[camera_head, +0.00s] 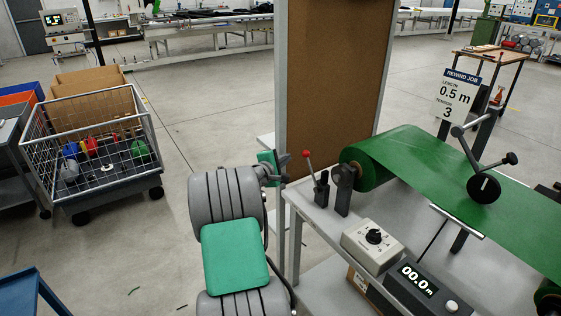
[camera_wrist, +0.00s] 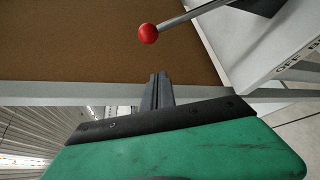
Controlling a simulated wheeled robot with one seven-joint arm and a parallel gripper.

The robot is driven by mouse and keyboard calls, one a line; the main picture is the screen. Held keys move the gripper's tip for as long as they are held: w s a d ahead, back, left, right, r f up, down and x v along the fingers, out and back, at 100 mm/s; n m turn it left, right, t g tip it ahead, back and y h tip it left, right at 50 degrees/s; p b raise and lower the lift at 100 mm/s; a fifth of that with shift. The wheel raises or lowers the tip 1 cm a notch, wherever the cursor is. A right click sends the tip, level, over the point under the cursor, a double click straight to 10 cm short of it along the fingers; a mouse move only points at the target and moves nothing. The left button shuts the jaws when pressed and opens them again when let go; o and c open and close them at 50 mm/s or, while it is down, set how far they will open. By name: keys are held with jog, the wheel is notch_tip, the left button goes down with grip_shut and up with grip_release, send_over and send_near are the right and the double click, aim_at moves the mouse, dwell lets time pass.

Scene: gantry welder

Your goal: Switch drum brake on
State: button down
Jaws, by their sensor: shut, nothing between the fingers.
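The brake lever with a red ball knob (camera_head: 307,154) rises from a small dark base (camera_head: 321,190) at the left end of the bench, beside the green roll. The lever leans left in the head view. In the wrist view the red knob (camera_wrist: 148,34) is just beyond my fingers, with its grey rod running up and right. Lettering reading "OFF" and part of another word (camera_wrist: 293,62) shows on the light surface at right. My gripper (camera_head: 283,167) is just left of the lever, apart from it. Its fingers (camera_wrist: 158,84) are shut and empty.
A tall brown board (camera_head: 333,70) stands behind the lever. The bench carries a green belt (camera_head: 425,160), a control box with a black dial (camera_head: 368,245) and a display reading 00.0 (camera_head: 420,285). A wire cart (camera_head: 95,165) stands left; the floor between is open.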

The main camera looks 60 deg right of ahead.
jog(key=s+d, duration=0.1)
jog(key=s+d+r+p, duration=0.1)
jog(key=s, duration=0.1)
jog(key=shift+s, duration=0.25)
jog(key=shift+s, duration=0.1)
jog(key=s+a+r+m+h+b, duration=0.3)
jog(key=s+m+b, duration=0.4)
jog(key=b, duration=0.8)
jog(key=shift+s+a+h+b, duration=0.4)
jog(key=shift+s+a+h, duration=0.05)
jog(key=shift+a+h, duration=0.15)
jog(key=shift+s+r, duration=0.1)
jog(key=shift+d, duration=0.1)
